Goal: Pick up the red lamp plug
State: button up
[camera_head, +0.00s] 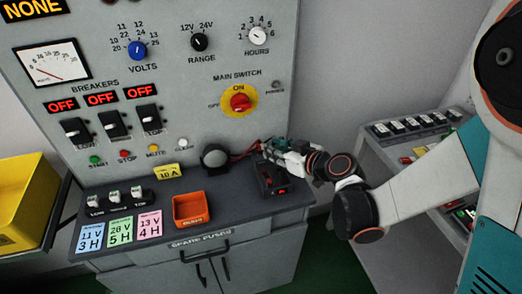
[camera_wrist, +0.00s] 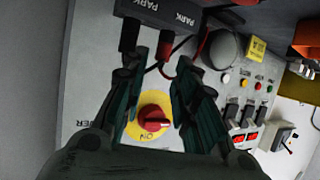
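A red lead shows by the middle plug, which looks like the red lamp plug. My gripper (camera_wrist: 158,72) is open, its fingertips apart on either side below that plug. I see no contact. In the head view my gripper (camera_head: 268,150) is over the parking block (camera_head: 271,180) and hides the plugs.
The round grey lamp (camera_head: 215,156) stands left of the block. An orange bin (camera_head: 191,209) and coloured cards (camera_head: 120,231) lie further left on the bench. The upright panel with the red main switch (camera_head: 240,102) is close behind. A side shelf (camera_head: 385,160) stands right.

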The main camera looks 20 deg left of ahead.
aim_at(259, 143)
jog(key=shift+x, duration=1.2)
jog(key=b+x, duration=0.2)
jog(key=x, duration=0.3)
jog(key=shift+s+a+f, duration=0.1)
jog(key=shift+a+f, duration=0.05)
jog(key=shift+f, duration=0.05)
grip_shut()
